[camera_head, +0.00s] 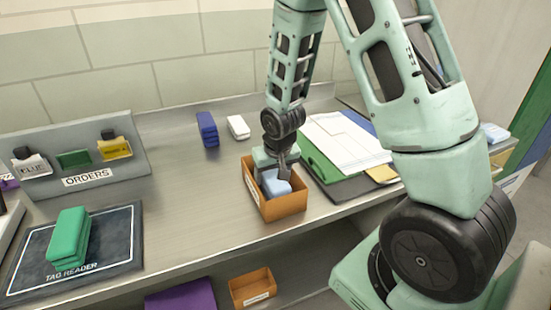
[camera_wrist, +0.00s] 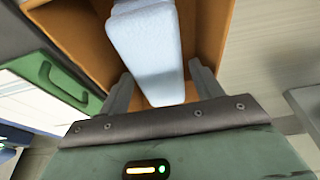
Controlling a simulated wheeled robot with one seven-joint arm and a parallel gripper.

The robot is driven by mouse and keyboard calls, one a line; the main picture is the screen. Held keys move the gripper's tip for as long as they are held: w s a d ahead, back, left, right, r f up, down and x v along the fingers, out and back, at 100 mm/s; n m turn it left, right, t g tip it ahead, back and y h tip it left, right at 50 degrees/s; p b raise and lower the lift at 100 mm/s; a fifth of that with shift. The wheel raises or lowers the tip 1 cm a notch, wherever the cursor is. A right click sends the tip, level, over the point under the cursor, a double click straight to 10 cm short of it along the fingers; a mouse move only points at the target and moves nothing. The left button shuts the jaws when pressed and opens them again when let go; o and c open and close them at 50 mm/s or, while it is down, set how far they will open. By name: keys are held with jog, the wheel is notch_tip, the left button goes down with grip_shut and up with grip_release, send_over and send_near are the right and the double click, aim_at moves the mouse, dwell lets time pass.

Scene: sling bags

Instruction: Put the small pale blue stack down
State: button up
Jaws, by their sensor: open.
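The small pale blue stack (camera_head: 276,184) lies inside an orange open-topped bin (camera_head: 281,207) on the metal counter. In the wrist view the stack (camera_wrist: 150,50) stretches away from my gripper, with the orange bin wall (camera_wrist: 75,32) beside it. My gripper (camera_head: 279,172) reaches down into the bin from above. In the wrist view my gripper (camera_wrist: 160,92) is open, one finger on each side of the near end of the stack. A gap shows beside the fingers. The underside of the stack is hidden.
A green clipboard with papers (camera_head: 345,145) lies right of the bin. Blue (camera_head: 208,130) and white (camera_head: 238,127) stacks stand behind it. A green stack (camera_head: 70,238) sits on the tag reader mat (camera_head: 112,250) at left, before the orders rack (camera_head: 82,165). The counter between mat and bin is clear.

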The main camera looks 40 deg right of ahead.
jog(key=v, duration=0.8)
jog(key=shift+s+r, duration=0.1)
jog(key=shift+r, duration=0.05)
jog(key=s+a+r+n+g+y, duration=0.15)
jog(key=s+a+n, duration=0.35)
jog(key=a, duration=0.5)
jog(key=s+a+r+n, duration=0.2)
jog(key=s+a+r, duration=0.1)
jog(key=s+a, duration=0.5)
jog(key=s+a+r+n+g, duration=0.1)
jog(key=s+a+n, duration=0.3)
jog(key=s, duration=0.4)
jog(key=shift+s+a+g, duration=0.25)
jog(key=shift+a+g, duration=0.1)
jog(key=shift+a, duration=0.45)
